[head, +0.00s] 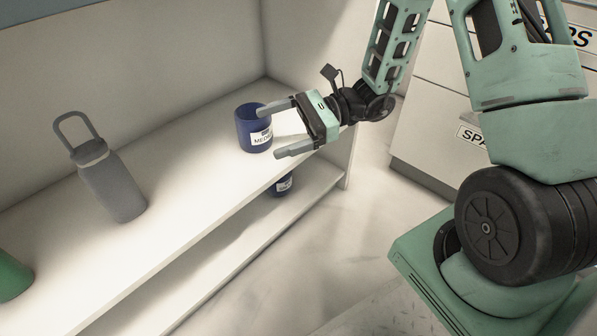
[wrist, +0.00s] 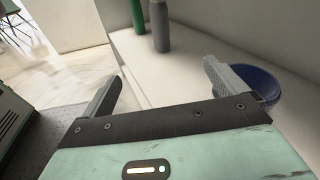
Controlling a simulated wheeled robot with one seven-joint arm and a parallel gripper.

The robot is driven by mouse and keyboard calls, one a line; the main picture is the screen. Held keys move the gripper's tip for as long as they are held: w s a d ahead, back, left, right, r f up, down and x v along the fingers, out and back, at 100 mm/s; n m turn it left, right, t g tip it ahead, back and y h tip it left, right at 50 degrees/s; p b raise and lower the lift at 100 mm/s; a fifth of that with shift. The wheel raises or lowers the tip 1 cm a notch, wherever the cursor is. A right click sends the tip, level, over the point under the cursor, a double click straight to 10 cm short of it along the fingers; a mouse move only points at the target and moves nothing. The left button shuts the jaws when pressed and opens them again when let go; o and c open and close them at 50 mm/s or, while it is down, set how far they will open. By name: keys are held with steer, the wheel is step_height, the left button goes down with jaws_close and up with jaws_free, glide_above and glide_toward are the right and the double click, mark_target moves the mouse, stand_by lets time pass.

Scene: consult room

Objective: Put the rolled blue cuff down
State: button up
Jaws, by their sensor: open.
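The rolled blue cuff (head: 246,134) stands upright on the upper white shelf in the head view, near the shelf's right end. Its white label reads "MED…", partly cut off. My gripper (head: 271,132) is open, with nothing between its fingers. Its far finger overlaps the cuff's upper edge in the head view, and the near finger lies to the right of the cuff. In the wrist view the cuff (wrist: 265,82) shows as a dark blue round shape beside and partly behind the right finger of my gripper (wrist: 163,82). I cannot tell whether they touch.
A second blue labelled item (head: 281,188) sits on the lower shelf. A grey bottle (head: 112,186) with a loop handle and a green object (head: 12,277) stand farther left on the upper shelf (head: 190,192). White drawers (head: 440,120) stand at the right. The shelf between bottle and cuff is clear.

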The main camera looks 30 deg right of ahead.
steer(key=s+a+r+n+g+h, duration=0.1)
steer(key=s+a+r+n+h, duration=0.1)
steer(key=s+n+h, duration=0.6)
steer(key=s+a+r+n+g+h, duration=0.1)
steer(key=s+a+n+h, duration=0.4)
steer(key=s+n, duration=0.8)
steer(key=r+n+h, duration=0.1)
steer(key=n+h, duration=0.1)
steer(key=n, duration=0.3)
steer(key=shift+s+r+g+h, duration=0.2)
steer(key=shift+g+h, duration=0.1)
steer(key=shift+h, duration=0.1)
steer(key=shift+a, duration=0.1)
step_height(320, 180, up, 54)
steer(key=p, duration=5.3)
steer(key=shift+f, duration=0.25)
